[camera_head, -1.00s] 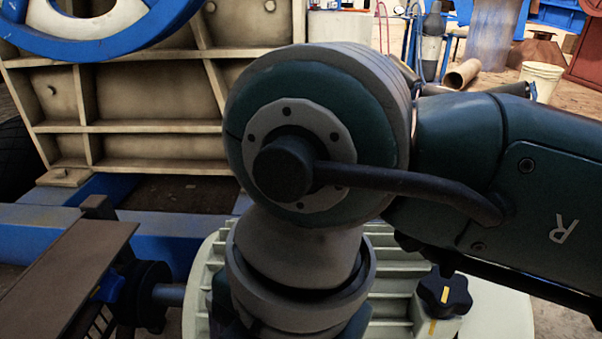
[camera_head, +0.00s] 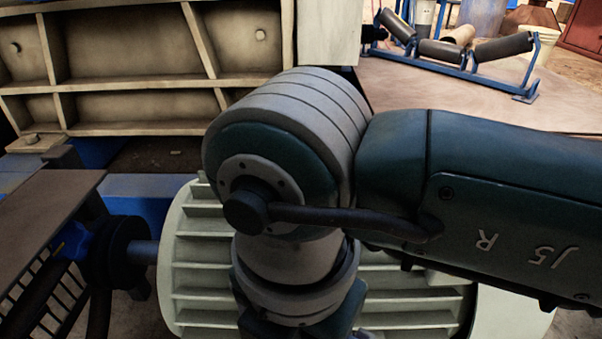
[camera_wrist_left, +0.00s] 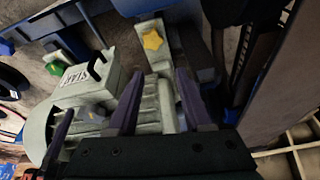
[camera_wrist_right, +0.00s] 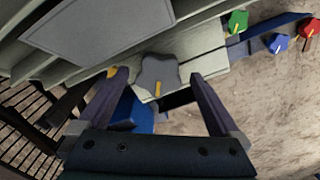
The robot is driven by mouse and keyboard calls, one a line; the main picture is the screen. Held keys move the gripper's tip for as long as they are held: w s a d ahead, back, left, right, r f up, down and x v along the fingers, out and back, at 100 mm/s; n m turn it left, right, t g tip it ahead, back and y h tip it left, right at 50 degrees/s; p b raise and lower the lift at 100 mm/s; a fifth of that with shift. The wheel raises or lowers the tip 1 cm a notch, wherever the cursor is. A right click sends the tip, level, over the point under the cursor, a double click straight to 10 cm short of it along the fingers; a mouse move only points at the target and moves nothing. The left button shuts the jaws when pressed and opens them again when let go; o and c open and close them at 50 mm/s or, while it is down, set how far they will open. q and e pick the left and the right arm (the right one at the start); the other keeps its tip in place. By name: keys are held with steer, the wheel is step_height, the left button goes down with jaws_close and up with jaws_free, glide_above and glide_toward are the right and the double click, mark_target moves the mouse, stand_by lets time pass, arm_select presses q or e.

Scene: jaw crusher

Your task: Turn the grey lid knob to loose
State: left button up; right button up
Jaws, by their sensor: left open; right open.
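The grey lid knob (camera_wrist_right: 160,72) is a lobed knob with a yellow stripe, on a pale green housing (camera_wrist_right: 205,62) in the right wrist view. Its stripe points toward the bottom of that picture. My right gripper (camera_wrist_right: 158,79) is open, with one finger on each side of the knob; I cannot tell whether they touch it. A yellow mark (camera_wrist_right: 112,72) shows by the left finger. My left gripper (camera_wrist_left: 160,74) is open and empty above a pale green machine part. In the head view my right arm hides the knob and both grippers.
Green (camera_wrist_right: 237,22), blue (camera_wrist_right: 278,43) and red (camera_wrist_right: 308,27) knobs stand on a blue bar to the right. In the left wrist view are a yellow star knob (camera_wrist_left: 152,40) and a START box (camera_wrist_left: 85,82). A ribbed pale housing (camera_head: 195,265) lies under my arm.

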steer(key=shift+r, duration=0.1)
steer(key=c, duration=1.4)
